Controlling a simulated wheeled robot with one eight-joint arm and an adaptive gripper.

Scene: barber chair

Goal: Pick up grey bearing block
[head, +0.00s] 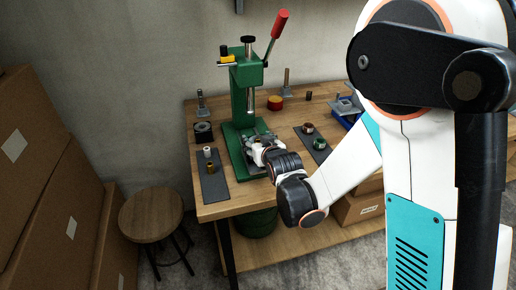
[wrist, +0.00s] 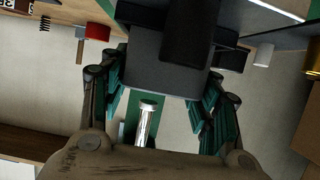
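In the wrist view a dark grey block (wrist: 150,75), which looks like the grey bearing block, lies between the fingers of my gripper (wrist: 165,92). The fingers, with teal pads, are spread wide on its two sides. I cannot tell whether the pads touch it. A black part covers some of the block. In the head view my gripper (head: 259,146) is low at the base of the green press (head: 240,90). Grey metal parts show there, but the gripper hides much of them, and I cannot make out the block clearly.
The press has a red-handled lever (head: 279,24). Left of it a dark mat (head: 214,187) holds a white and a brass cylinder. Right of it a second mat (head: 311,146) holds small rings. A red cylinder (head: 275,102) stands behind. A stool (head: 151,214) and boxes are left.

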